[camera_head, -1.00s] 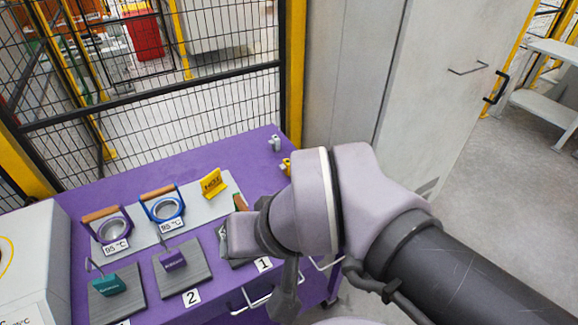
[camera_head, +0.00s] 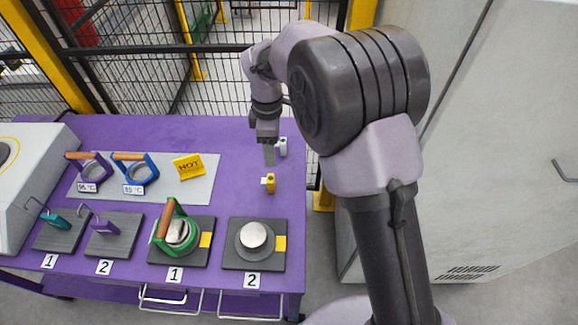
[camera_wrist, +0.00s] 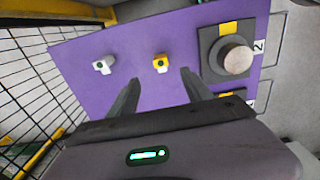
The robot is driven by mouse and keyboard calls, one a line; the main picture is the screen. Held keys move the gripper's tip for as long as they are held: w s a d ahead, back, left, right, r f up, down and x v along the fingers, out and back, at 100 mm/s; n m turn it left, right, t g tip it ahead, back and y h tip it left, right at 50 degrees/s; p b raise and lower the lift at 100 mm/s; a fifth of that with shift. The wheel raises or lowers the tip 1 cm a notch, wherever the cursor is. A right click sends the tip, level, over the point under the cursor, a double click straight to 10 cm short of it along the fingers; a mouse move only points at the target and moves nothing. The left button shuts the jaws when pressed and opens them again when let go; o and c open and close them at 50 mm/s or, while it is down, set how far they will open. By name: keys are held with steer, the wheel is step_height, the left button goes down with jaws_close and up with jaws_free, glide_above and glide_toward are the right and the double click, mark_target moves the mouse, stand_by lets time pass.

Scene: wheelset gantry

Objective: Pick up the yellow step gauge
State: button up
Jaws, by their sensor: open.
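The yellow step gauge (camera_head: 270,183) stands on the purple table top, right of the grey mat, with a small pale part on its left side. It also shows in the wrist view (camera_wrist: 160,63), beyond and between my fingers. My gripper (camera_head: 270,158) is above the table behind the yellow gauge, fingers pointing down. In the wrist view my gripper (camera_wrist: 160,88) has its two fingers spread apart with nothing between them. A similar grey-white gauge (camera_head: 282,147) stands farther back, close to my gripper; it is also in the wrist view (camera_wrist: 104,65).
A dark plate with a round metal disc (camera_head: 253,236) lies in front of the yellow gauge. A green-framed ring with a wooden handle (camera_head: 178,232) sits on another plate. Purple and blue rings and a yellow HOT sign (camera_head: 188,167) are left. Mesh fence (camera_head: 150,60) stands behind.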

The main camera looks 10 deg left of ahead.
mark_target(271, 178)
steer(key=f+b, duration=0.1)
steer(key=f, duration=0.2)
steer(key=f+b, duration=0.1)
steer(key=f, duration=0.2)
steer(key=f+b, duration=0.1)
steer(key=f, duration=0.3)
steer(key=shift+s+a, duration=0.15)
steer(key=shift+a, duration=0.2)
step_height(271, 178, down, 5)
steer(key=b, duration=0.3)
steer(key=shift+a+f, duration=0.15)
steer(key=shift+f, duration=0.05)
steer(key=shift+r, duration=0.15)
jaws_close()
